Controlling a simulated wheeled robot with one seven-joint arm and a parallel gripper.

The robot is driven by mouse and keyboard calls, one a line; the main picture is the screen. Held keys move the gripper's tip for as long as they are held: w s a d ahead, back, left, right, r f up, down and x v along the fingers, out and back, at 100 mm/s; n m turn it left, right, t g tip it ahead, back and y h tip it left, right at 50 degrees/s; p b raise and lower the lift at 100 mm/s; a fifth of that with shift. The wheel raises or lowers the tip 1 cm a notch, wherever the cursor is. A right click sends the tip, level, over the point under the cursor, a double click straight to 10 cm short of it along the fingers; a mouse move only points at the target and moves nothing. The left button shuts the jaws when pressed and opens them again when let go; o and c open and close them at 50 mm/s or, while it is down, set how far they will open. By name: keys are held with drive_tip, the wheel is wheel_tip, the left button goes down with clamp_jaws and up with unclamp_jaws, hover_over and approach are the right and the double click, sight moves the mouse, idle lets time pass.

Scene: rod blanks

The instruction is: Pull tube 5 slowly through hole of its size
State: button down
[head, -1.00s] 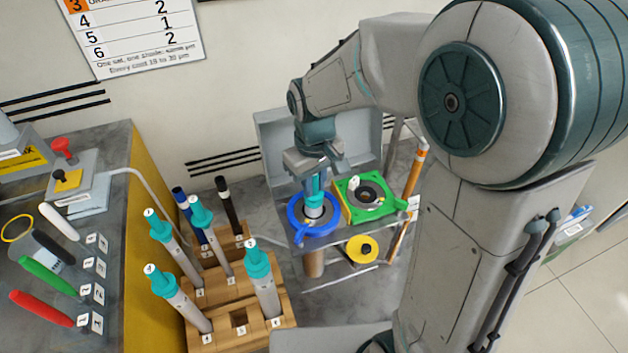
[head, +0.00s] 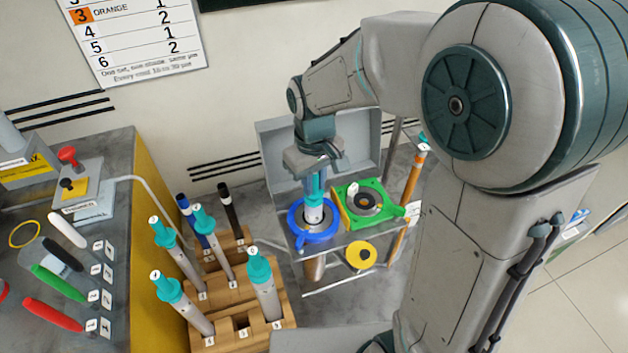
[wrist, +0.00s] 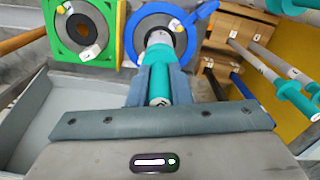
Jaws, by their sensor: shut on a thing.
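My gripper (head: 314,183) is shut on the teal top of a pale tube (head: 314,210), also seen between the fingers in the wrist view (wrist: 159,60). The tube stands upright in the hole of the blue ring (head: 301,236), which also shows in the wrist view (wrist: 198,17). A pale length shows above the ring. A brown cylinder (head: 314,268) shows below the shelf under it; I cannot tell if it is the same piece. The number on the held tube is not readable. The slot marked 5 in the wooden rack (head: 226,344) is empty.
A green plate (head: 347,211) with its own hole sits right beside the blue ring. A yellow ring (head: 361,255) is lower down. Several teal-topped tubes and dark rods stand in the rack at left.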

drive_tip(key=shift+r+p, duration=3.05)
drive_tip(key=shift+r, duration=0.9)
wheel_tip(320, 180, up, 11)
drive_tip(key=p, duration=0.8)
drive_tip(key=shift+p, duration=0.35)
wheel_tip(320, 180, up, 10)
drive_tip(key=p, duration=0.7)
drive_tip(key=shift+p, duration=0.4)
wheel_tip(320, 180, up, 4)
drive_tip(key=p, duration=0.2)
drive_tip(key=shift+f+p, duration=0.2)
drive_tip(key=shift+p, duration=0.15)
